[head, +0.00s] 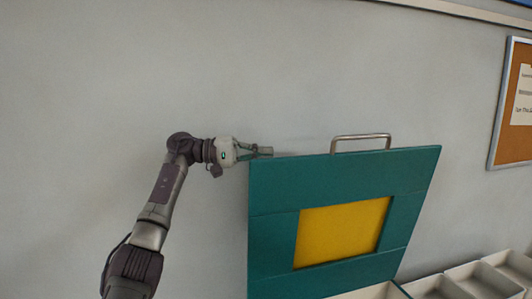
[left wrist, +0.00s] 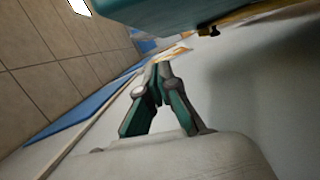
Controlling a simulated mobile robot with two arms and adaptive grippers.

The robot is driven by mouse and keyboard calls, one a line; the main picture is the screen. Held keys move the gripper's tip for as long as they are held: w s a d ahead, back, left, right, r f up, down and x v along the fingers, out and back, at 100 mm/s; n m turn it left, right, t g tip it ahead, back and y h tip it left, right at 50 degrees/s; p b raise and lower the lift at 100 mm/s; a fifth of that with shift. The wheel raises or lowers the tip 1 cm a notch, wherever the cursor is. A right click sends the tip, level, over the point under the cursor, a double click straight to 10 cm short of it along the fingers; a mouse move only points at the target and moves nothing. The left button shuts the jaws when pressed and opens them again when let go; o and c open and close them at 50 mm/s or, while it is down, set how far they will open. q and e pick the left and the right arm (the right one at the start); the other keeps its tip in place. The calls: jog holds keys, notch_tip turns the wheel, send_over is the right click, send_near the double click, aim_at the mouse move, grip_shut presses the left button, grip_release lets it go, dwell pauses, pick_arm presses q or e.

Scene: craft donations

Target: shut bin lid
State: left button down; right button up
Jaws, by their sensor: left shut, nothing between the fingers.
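The bin lid (head: 275,238) is a teal panel with a yellow square (head: 342,232) and a metal bar handle (head: 361,137) on its top edge. It stands raised against the grey wall in the head view. My left gripper (head: 268,151) is shut and empty at the lid's top left corner, left of the handle. I cannot tell whether its fingertips touch the lid. The left wrist view shows the shut fingers (left wrist: 160,75) with a teal edge (left wrist: 165,8), likely the lid, above them. The bin's body is mostly out of view, and my right gripper is not in view.
Several open pale trays (head: 472,281) sit at the lower right beside the lid. A cork board (head: 515,110) hangs on the wall at the far right. The wall (head: 190,70) above and left of the lid is bare.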

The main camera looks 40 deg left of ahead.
pick_arm(q)
jog(key=d, duration=0.1)
jog(key=s, duration=0.1)
jog(key=s+d, duration=0.1)
jog(key=shift+s+d+f, duration=0.1)
jog(key=shift+d+f, duration=0.15)
jog(key=shift+d, duration=0.1)
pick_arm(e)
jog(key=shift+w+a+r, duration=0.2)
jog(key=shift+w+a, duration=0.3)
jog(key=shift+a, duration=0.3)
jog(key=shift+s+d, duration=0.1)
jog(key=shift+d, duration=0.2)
